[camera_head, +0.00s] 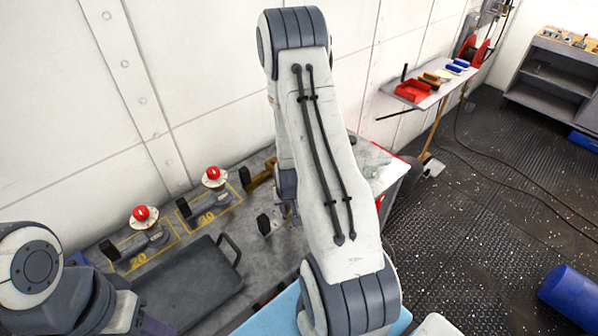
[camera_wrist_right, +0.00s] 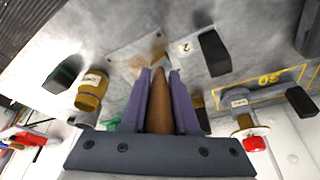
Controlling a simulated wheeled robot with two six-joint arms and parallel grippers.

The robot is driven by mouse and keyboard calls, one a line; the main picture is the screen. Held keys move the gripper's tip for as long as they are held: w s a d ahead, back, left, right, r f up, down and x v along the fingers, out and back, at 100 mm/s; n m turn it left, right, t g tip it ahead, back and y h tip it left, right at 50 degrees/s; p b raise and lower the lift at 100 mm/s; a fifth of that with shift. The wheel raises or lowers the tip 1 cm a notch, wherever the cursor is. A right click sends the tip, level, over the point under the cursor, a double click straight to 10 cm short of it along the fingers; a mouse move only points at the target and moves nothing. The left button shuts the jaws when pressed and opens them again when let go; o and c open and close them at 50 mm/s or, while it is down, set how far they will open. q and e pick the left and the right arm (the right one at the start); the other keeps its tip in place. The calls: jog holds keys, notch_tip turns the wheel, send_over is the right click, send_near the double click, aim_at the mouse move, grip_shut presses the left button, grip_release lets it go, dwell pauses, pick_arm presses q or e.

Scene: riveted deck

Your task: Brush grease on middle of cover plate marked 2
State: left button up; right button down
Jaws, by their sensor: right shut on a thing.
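In the right wrist view my right gripper (camera_wrist_right: 160,100) has its purple fingers shut on a brown brush handle (camera_wrist_right: 159,105). The handle points at a pale plate (camera_wrist_right: 130,47) on the grey bench; a tag marked 2 (camera_wrist_right: 185,46) lies beside it. The bristles are hard to make out, and I cannot tell whether they touch the plate. A tan patch shows near the handle's far end. A brown-yellow jar (camera_wrist_right: 90,92) with a label stands to the left. In the head view my right arm hides most of this area. My left arm's end is at the lower left edge, its fingers unclear.
Two red-topped fittings (camera_head: 145,222) (camera_head: 214,180) stand in yellow outlines marked 20 and 30. A dark tray (camera_head: 190,285) with a handle lies in front of them. Black blocks (camera_wrist_right: 214,52) stand around the plate. A blue cylinder (camera_head: 572,292) lies on the floor at right.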

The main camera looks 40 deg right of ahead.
aim_at(289, 211)
notch_tip(289, 211, up, 2)
jog(key=shift+d+r+p, duration=0.1)
jog(key=shift+r+p, duration=0.15)
jog(key=shift+p, duration=0.05)
jog(key=shift+r+p, duration=0.9)
jog(key=shift+r, duration=0.15)
pick_arm(q)
notch_tip(289, 211, up, 6)
jog(key=p, duration=0.2)
jog(key=shift+d+p, duration=0.3)
jog(key=shift+p, duration=0.05)
pick_arm(e)
jog(key=shift+r, duration=1.7)
pick_arm(q)
jog(key=shift+f, duration=0.1)
